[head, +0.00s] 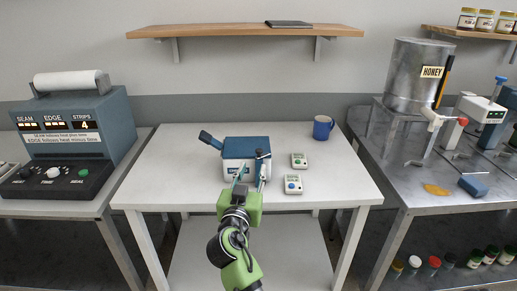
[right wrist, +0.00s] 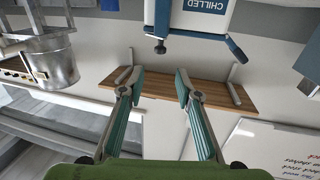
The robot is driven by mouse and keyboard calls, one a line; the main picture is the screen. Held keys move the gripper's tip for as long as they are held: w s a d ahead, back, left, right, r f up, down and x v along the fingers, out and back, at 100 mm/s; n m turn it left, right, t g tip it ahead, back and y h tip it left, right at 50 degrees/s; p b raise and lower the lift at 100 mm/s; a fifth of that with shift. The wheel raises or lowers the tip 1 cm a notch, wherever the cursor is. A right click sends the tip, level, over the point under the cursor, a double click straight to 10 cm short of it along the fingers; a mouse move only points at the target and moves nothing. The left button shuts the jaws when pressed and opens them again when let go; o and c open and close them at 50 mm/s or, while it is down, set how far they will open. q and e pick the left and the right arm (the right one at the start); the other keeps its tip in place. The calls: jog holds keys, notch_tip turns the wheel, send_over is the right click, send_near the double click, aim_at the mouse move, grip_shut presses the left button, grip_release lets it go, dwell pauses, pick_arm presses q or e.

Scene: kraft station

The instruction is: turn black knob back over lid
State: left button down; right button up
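A white cooler box (head: 233,172) with a blue lid (head: 246,143) stands on the white table. A black knob (head: 260,153) shows at the front right of the lid, at the top of an upright blue bar. In the right wrist view the box, labelled "CHILLED" (right wrist: 205,7), is at the top, and a dark knob (right wrist: 160,48) shows at the end of a blue bar. My right gripper (head: 252,172) is in front of the box. Its fingers (right wrist: 156,80) are apart with nothing between them; the knob appears beyond them. My left gripper is out of view.
A blue handle (head: 209,139) sticks out left of the box. The table's left side is clear. A wooden shelf (head: 225,32) hangs behind.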

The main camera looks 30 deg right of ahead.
aim_at(259, 151)
jog(key=p+x, duration=0.3)
jog(key=x, duration=0.8)
jog(key=shift+w+d+f, duration=0.1)
jog(key=shift+w+d, duration=0.4)
jog(key=shift+c, duration=0.5)
grip_shut()
